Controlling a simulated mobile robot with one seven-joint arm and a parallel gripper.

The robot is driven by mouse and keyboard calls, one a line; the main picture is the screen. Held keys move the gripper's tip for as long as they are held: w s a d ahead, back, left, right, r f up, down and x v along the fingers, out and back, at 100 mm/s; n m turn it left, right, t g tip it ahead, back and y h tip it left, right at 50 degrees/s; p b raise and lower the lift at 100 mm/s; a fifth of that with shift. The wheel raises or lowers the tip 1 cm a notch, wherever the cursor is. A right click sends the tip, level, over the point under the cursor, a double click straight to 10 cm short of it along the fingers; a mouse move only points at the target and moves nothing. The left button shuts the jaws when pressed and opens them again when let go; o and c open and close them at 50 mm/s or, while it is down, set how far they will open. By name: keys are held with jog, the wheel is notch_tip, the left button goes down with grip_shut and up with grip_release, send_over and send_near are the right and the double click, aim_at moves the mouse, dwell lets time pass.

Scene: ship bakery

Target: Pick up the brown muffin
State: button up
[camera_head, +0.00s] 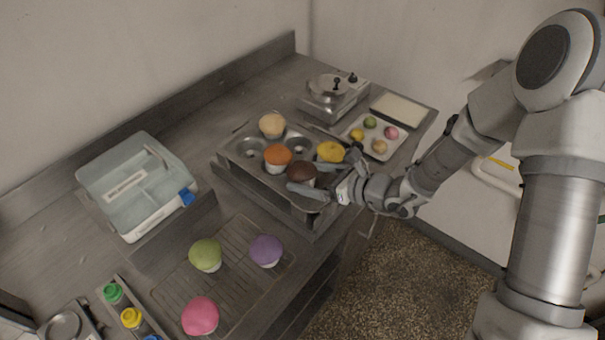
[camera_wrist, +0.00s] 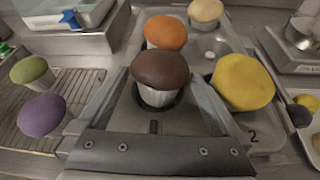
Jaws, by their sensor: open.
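The brown muffin (camera_head: 302,173) sits in the muffin tin (camera_head: 238,159), at its near side, beside the orange and yellow muffins. In the wrist view the brown muffin (camera_wrist: 160,72) shows its dark top and pale ridged cup, upright in a tin cup. My gripper (camera_head: 323,180) is open at the tin's near edge, one finger on each side of the brown muffin. In the wrist view my gripper's fingers (camera_wrist: 160,92) flank the muffin's cup with gaps visible. Whether a finger touches the muffin on the far side I cannot tell.
An orange muffin (camera_wrist: 166,32), a yellow muffin (camera_wrist: 242,82) and a cream muffin (camera_wrist: 206,11) stand close around it in the tin. A wire rack (camera_head: 229,279) holds green, purple and pink muffins. A lidded blue container (camera_head: 128,187) stands left; a small tray (camera_head: 378,152) stands behind the gripper.

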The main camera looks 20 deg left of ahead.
jog(key=c, duration=0.9)
jog(key=shift+r, duration=0.1)
